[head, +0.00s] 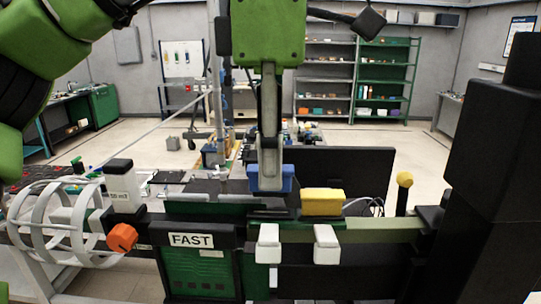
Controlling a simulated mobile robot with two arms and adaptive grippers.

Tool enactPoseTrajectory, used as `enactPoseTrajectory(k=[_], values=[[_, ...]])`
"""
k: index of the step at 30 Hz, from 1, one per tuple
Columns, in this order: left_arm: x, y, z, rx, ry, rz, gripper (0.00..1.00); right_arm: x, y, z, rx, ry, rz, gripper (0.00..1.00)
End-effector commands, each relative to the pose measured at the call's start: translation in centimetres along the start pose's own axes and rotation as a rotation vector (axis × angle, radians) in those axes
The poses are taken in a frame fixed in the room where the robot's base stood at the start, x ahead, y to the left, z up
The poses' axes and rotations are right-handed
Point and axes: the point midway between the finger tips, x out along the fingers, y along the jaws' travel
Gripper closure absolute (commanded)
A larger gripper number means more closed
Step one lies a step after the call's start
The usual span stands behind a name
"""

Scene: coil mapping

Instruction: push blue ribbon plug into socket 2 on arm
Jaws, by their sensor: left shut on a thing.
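My left gripper (269,182) reaches down in the middle of the head view, its grey finger over the blue ribbon plug (287,178). It is shut on the plug, and the finger hides the plug's middle. The blue plug is just above the dark and green edge of the horizontal arm (382,228); I cannot tell whether it touches. A yellow block (322,203) sits on that arm just to the right. Two white blocks, a left one (268,243) and a right one (326,243), are on the arm's front. No socket number is readable. My right gripper is not in view.
An orange knob (122,237), a panel marked FAST (191,240) and a white coil frame (58,222) are at left. A yellow-topped post (404,181) stands at right. A dark screen (345,173) is behind. Shelves (382,80) stand far back, beyond open floor.

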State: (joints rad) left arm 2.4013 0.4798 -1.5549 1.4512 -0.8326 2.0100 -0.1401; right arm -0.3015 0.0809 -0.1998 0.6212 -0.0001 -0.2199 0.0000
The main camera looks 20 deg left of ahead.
Motion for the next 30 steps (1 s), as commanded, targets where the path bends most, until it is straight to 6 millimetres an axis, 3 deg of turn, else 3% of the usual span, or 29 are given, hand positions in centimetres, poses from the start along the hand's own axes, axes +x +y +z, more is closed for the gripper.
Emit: enactPoseTrajectory(k=[4,30], values=[[0.01,-0.02,-0.01,0.000,0.000,-0.001,1.00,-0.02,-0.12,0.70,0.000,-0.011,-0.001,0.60],[0.02,0.43,0.00,0.000,0.000,0.000,1.00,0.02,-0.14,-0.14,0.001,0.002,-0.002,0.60]])
